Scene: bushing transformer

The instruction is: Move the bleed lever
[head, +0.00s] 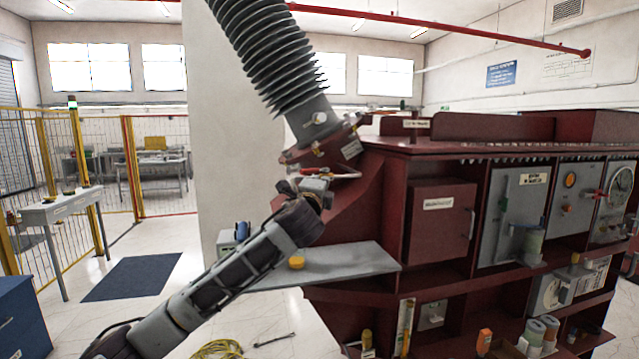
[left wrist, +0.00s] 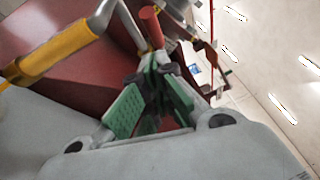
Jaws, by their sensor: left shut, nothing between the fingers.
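My left gripper (head: 318,182) is raised beside the flange (head: 335,145) at the foot of the ribbed grey bushing (head: 268,60). In the left wrist view its green-padded fingers (left wrist: 152,90) are together with nothing between them. A red-tipped handle (left wrist: 151,26) stands just beyond the fingertips, apparently close to them; I cannot tell whether they touch. A yellow-gripped metal handle (left wrist: 48,58) lies to the left of the fingers. A thin lever with a red part (head: 343,175) shows by the gripper in the head view. I cannot tell which handle is the bleed lever. My right gripper is not in view.
The dark red transformer tank (head: 385,200) fills the right, with open compartments. Yellow fencing (head: 75,150) stands at left. A yellow hose (head: 216,349) lies on the floor.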

